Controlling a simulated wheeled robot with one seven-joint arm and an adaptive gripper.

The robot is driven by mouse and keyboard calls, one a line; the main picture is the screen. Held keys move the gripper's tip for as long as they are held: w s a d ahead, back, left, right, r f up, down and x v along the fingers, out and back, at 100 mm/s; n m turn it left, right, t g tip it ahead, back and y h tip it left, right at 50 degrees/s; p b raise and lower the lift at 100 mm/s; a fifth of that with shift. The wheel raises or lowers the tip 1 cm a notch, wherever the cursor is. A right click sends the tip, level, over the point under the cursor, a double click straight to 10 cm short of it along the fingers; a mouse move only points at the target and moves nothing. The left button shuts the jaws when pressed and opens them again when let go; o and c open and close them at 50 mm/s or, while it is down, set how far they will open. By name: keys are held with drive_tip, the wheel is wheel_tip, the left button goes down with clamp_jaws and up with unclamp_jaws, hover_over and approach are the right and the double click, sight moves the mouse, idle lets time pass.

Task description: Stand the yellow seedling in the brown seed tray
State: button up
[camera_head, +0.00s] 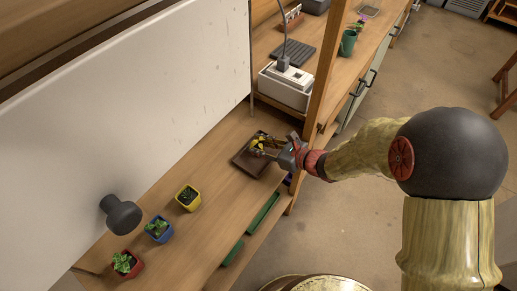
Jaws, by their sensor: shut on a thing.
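The brown seed tray (244,165) lies on the wooden bench, left of my wrist. My gripper (268,150) reaches over the tray from the right and is shut on a small yellow thing, which I take for the yellow seedling (257,141). The seedling is over the tray, at its far part. It is small and partly hidden by the fingers, so I cannot tell whether its base touches the tray or whether it stands fully upright.
A yellow pot (188,196), a blue pot (159,229) and a red pot (127,264) with plants stand left of the tray. A black lamp (121,214) is beside them. A wooden post (321,90) rises close to my wrist. Bare bench lies between yellow pot and tray.

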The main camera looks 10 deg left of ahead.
drive_tip(key=shift+f, duration=0.3)
drive_tip(key=shift+f, duration=0.15)
drive_tip(key=o, duration=1.1)
drive_tip(key=shift+o, duration=0.2)
drive_tip(key=shift+r, duration=0.3)
drive_tip(key=p+v, duration=0.4)
drive_tip(key=v, duration=0.6)
drive_tip(key=shift+s+d+p, duration=0.1)
drive_tip(key=shift+d+p, duration=0.2)
drive_tip(key=shift+d, duration=0.05)
drive_tip(key=shift+s+d+r, duration=0.2)
drive_tip(key=shift+s+d, duration=0.15)
drive_tip(key=shift+d, duration=0.2)
